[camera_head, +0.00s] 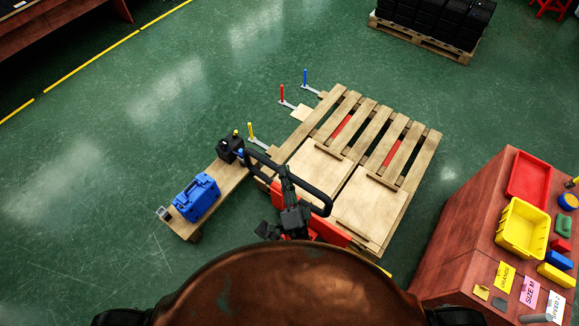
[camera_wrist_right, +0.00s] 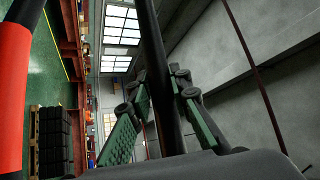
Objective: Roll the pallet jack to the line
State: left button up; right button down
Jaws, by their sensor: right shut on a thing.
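The pallet jack shows red body parts (camera_head: 331,232) under the near side of a wooden pallet (camera_head: 428,150). Its black looped handle (camera_head: 318,193) rises toward me. In the right wrist view, the green-padded fingers of my right gripper (camera_wrist_right: 163,125) lie on both sides of a black bar (camera_wrist_right: 152,50) of the handle and are shut on it. In the head view, dark parts crowd the handle's base, and the fingertips are hard to make out. My left gripper is not in view. A broken yellow line (camera_head: 90,70) crosses the green floor at upper left.
A low wooden board (camera_head: 233,178) carrying a blue case (camera_head: 196,197) lies left of the jack. Small coloured posts (camera_head: 282,94) stand by the pallet. A red-brown bench (camera_head: 450,235) with bins is at right. A loaded pallet (camera_head: 425,40) stands at upper right. Floor toward the yellow line is clear.

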jog(key=shift+s+a, duration=0.35)
jog(key=shift+s, duration=0.05)
jog(key=shift+s+a+r, duration=0.1)
jog(key=shift+s+r, duration=0.05)
jog(key=shift+s, duration=0.05)
jog(key=c, duration=2.1)
grip_release()
jog(key=shift+w, duration=0.1)
jog(key=shift+o, duration=0.7)
jog(key=shift+w, duration=0.25)
jog(key=shift+o, duration=0.8)
jog(key=shift+w+d, duration=0.15)
jog(key=shift+d, duration=0.05)
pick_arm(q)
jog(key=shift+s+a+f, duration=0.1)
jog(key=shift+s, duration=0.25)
pick_arm(e)
jog(key=shift+o, duration=0.2)
